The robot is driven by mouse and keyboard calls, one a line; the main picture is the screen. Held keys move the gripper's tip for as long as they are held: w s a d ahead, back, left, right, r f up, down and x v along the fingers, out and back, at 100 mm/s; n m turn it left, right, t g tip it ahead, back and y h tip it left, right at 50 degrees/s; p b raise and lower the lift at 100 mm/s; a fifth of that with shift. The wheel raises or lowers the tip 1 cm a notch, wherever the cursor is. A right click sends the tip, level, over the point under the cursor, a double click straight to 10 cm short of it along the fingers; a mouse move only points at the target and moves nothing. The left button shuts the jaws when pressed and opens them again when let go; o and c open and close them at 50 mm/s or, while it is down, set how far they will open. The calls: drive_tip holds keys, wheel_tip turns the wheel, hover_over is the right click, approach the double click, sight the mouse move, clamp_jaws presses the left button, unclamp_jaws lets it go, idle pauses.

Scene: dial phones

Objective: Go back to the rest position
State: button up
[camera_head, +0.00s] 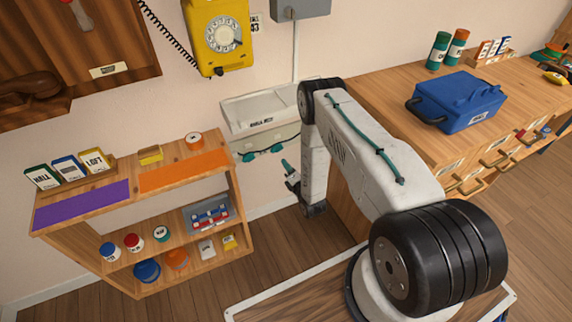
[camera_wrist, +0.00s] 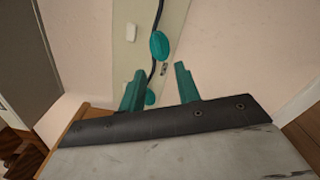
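My gripper (camera_head: 287,168) has teal fingers and hangs at the end of my arm, near the wall, low and to the right of a pale wall unit (camera_head: 262,138). In the wrist view my gripper (camera_wrist: 159,88) shows its two fingers spread apart with nothing clamped between them. Beyond them is a pale panel (camera_wrist: 124,60) with a dark cord and a teal rounded part (camera_wrist: 159,45). A second teal part shows lower, close to the left finger. Teal parts (camera_head: 248,156) also show under the wall unit in the head view.
A yellow dial phone (camera_head: 222,35) hangs on the wall. A wooden shelf (camera_head: 50,232) with cards, jars and a tray stands at left. A wooden drawer counter (camera_head: 375,80) carrying a blue toolbox (camera_head: 458,100) is at right. Floor (camera_head: 285,232) shows between shelf and counter.

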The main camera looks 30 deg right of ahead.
idle(0.4)
drive_tip(key=s+f+m+g, duration=0.4)
drive_tip(key=f+m+g, duration=0.1)
drive_tip(key=f, duration=0.4)
drive_tip(key=s+a+r+m+g, duration=0.1)
drive_tip(key=s+r+m+g, duration=0.35)
drive_tip(key=r, duration=0.75)
drive_tip(key=s+a+r+m+g, duration=0.1)
drive_tip(key=s+r+m+g, duration=0.4)
drive_tip(key=r, duration=0.8)
drive_tip(key=s+r+m+g, duration=0.4)
drive_tip(key=r+m+g, duration=0.15)
drive_tip(key=r, duration=0.65)
drive_tip(key=s+a+r+m+t, duration=0.1)
drive_tip(key=s+a+r, duration=0.2)
drive_tip(key=s+r, duration=0.8)
drive_tip(key=s+a+r+m+t, duration=0.2)
drive_tip(key=s+a+r, duration=0.1)
drive_tip(key=s+r, duration=0.9)
drive_tip(key=shift+s+r, duration=0.2)
drive_tip(key=shift+r, duration=2.5)
